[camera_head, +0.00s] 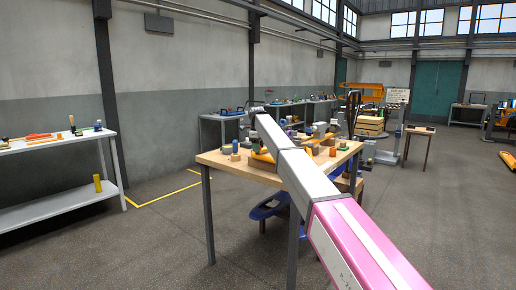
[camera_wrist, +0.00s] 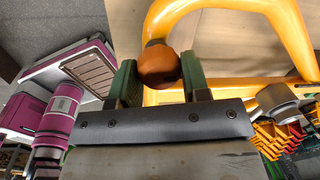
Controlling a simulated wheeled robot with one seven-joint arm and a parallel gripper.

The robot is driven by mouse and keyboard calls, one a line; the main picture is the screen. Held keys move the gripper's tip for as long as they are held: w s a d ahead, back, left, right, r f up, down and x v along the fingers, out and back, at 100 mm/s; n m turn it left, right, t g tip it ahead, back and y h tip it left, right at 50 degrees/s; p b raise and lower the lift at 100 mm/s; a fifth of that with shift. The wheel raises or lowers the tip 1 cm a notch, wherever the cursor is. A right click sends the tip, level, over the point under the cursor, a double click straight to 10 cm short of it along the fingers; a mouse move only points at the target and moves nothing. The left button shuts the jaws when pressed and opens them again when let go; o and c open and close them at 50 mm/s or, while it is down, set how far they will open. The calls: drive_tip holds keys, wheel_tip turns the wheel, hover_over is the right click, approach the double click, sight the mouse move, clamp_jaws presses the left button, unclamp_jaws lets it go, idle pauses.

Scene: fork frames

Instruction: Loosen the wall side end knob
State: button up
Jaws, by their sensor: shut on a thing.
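In the wrist view, a round orange-brown knob (camera_wrist: 158,66) sits at the end of a thick yellow-orange frame (camera_wrist: 178,22). My gripper (camera_wrist: 157,74) has its two green-padded fingers on either side of the knob and is shut on it. The frame curves up and to the right from the knob, and a straight yellow bar runs behind the gripper. In the head view, the yellow frame (camera_head: 262,157) shows in part on the wooden workbench (camera_head: 225,162). My own arm hides the gripper and the knob there. Whether the knob is turned cannot be told.
Several small items stand on the workbench, including a blue cylinder (camera_head: 235,146) and an orange cylinder (camera_head: 333,151). A white shelf table (camera_head: 50,145) stands along the left wall. A wooden stool (camera_head: 420,132) stands at the right. The floor at the right is mostly free.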

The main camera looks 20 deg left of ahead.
drive_tip(key=n, duration=0.4)
drive_tip(key=shift+y, duration=0.3)
drive_tip(key=n, duration=0.4)
drive_tip(key=shift+w+n, duration=0.1)
drive_tip(key=shift+n, duration=0.3)
drive_tip(key=n, duration=0.4)
drive_tip(key=shift+w+g+y, duration=0.1)
drive_tip(key=shift+g+y, duration=0.3)
drive_tip(key=shift+n, duration=2.2)
drive_tip(key=o, duration=0.9)
drive_tip(key=shift+o, duration=0.2)
